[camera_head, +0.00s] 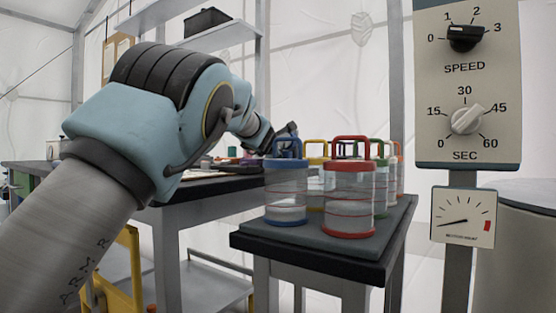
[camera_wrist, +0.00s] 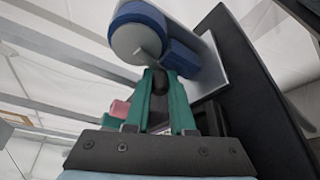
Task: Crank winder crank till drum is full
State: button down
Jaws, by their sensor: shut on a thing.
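In the wrist view my gripper (camera_wrist: 161,84) has its two green fingers closed on a short dark handle (camera_wrist: 160,78), which looks like the winder crank's grip. Just beyond it is the winder, a blue body (camera_wrist: 182,58) with a round grey face (camera_wrist: 138,42) on a pale plate. How full the drum is cannot be told. In the head view my arm reaches over the back table, and my gripper (camera_head: 288,132) is small and partly hidden near the lidded jars.
Jars with red (camera_head: 349,190) and blue (camera_head: 286,190) lids stand with several others on a dark side table (camera_head: 330,245). A control panel (camera_head: 467,90) with speed and seconds knobs is at right, above a needle gauge (camera_head: 462,215). A shelf (camera_head: 225,35) hangs behind my arm.

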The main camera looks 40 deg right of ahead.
jog(key=shift+d+r, duration=0.1)
dwell(0.3)
jog(key=c, duration=0.8)
grip_release()
jog(key=shift+o, duration=0.2)
jog(key=b+v, duration=0.3)
jog(key=v, duration=0.8)
